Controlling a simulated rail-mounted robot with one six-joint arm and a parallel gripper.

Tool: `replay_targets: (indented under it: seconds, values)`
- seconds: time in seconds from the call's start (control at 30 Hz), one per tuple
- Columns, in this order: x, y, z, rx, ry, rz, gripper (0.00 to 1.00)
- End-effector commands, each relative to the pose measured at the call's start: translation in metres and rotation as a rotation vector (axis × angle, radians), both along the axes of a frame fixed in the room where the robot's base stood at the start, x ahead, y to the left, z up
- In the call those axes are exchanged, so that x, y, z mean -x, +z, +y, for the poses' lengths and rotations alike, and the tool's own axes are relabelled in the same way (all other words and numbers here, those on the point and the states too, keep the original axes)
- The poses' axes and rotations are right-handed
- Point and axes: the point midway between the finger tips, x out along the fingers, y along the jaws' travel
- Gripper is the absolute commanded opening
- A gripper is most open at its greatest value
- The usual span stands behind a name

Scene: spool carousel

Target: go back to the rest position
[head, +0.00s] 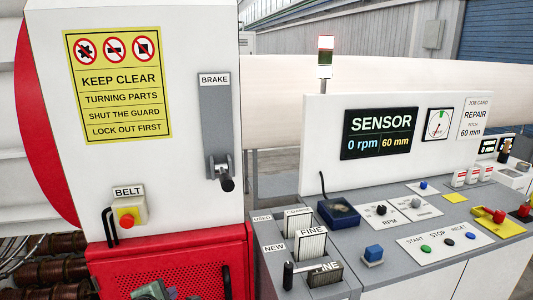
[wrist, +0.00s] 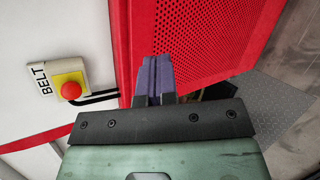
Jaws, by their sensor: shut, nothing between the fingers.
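My gripper (wrist: 153,78) shows in the wrist view with its two dark fingers together and nothing between them. The fingertips lie over the red perforated guard (wrist: 215,45), near its left edge; I cannot tell whether they touch it. In the head view only a greenish part of my arm shows at the bottom edge, in front of the same red guard (head: 190,265); the fingertips are not clear there.
The yellow BELT box (head: 128,209) with a red button sits above the guard, left of my gripper in the wrist view (wrist: 68,84). A black-knobbed BRAKE lever (head: 226,183) is on the white panel. The control desk (head: 400,262) and card slots (head: 311,243) stand to the right.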

Motion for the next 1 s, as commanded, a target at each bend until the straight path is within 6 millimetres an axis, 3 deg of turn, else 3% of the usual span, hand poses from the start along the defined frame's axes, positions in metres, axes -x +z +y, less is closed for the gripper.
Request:
replay_targets:
  seconds: [0.03,0.13,0.2,0.3,0.4,0.5,0.6,0.67,1.0]
  values:
    - [-0.010,-0.017,-0.045,-0.124,-0.177,0.109,0.00]
    - [-0.020,-0.051,-0.133,-0.389,-0.597,0.327,0.00]
    - [-0.018,-0.069,-0.199,-0.564,-0.925,0.465,0.00]
    - [-0.008,-0.083,-0.280,-0.767,-1.330,0.615,0.00]
    - [-0.002,-0.086,-0.347,-0.914,-1.578,0.702,0.00]
    - [-0.004,-0.086,-0.404,-1.009,-1.708,0.683,0.00]
    - [-0.008,-0.086,-0.440,-1.051,-1.783,0.644,0.00]
    - [-0.008,-0.086,-0.450,-1.062,-1.802,0.634,0.00]
    - [-0.009,-0.086,-0.452,-1.064,-1.804,0.629,0.00]
